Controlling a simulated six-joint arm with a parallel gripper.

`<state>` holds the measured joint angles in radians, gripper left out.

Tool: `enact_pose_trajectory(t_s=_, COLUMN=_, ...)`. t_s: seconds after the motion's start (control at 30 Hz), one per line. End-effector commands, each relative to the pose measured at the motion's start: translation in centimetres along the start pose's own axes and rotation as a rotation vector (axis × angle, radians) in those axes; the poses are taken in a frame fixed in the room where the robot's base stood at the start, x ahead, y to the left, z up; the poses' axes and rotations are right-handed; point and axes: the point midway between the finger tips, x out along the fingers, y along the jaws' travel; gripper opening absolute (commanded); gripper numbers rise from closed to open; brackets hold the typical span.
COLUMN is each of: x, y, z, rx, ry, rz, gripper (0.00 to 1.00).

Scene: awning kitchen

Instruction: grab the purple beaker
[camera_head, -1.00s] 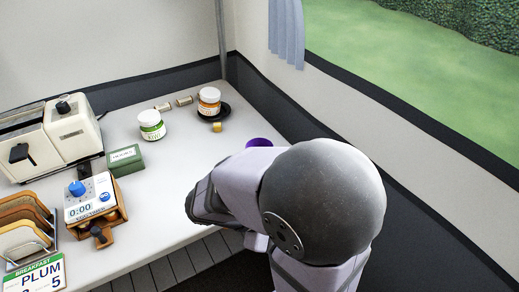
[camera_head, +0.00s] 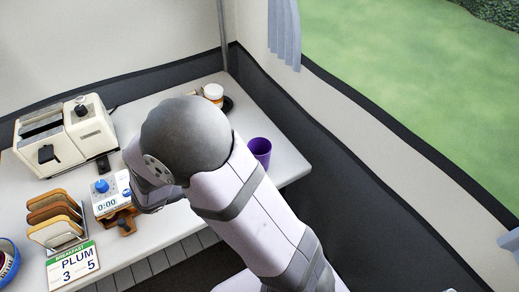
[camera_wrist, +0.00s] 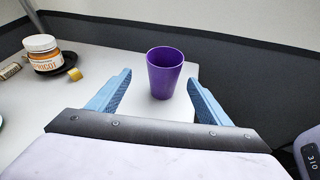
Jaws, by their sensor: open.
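The purple beaker (camera_head: 260,151) stands upright on the white table near its right end, just to the right of my arm in the head view. In the wrist view the beaker (camera_wrist: 164,73) stands ahead of my gripper (camera_wrist: 160,100), roughly centred between the two blue fingers. The fingers are spread wide and nothing is between their pads; the beaker appears beyond the tips. In the head view my arm hides the gripper.
A toaster (camera_head: 65,138), timer (camera_head: 108,195) and toast rack (camera_head: 55,218) fill the table's left side. A dark-banded wall runs behind.

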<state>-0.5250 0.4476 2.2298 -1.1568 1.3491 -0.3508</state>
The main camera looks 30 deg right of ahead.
Motion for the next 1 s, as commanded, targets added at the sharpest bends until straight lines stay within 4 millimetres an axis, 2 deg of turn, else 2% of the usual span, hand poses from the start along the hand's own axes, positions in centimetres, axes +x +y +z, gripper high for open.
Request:
enact_pose_trajectory(t_s=0.1, x=1.7, y=-0.2, z=0.7, rx=-0.035, ry=0.002, rz=-0.032, gripper=0.72)
enact_pose_trajectory(t_s=0.23, x=2.9, y=-0.3, z=1.0, rx=-0.064, ry=0.006, rz=-0.053, gripper=0.72)
enact_pose_trajectory(t_s=0.57, x=3.8, y=-0.5, z=1.2, rx=-0.082, ry=0.008, rz=-0.065, gripper=0.72)
enact_pose_trajectory(t_s=0.8, x=5.5, y=-0.6, z=1.2, rx=-0.082, ry=0.008, rz=-0.065, gripper=0.72)
enact_pose_trajectory(t_s=1.0, x=5.9, y=-0.6, z=1.2, rx=-0.082, ry=0.008, rz=-0.065, gripper=0.72)
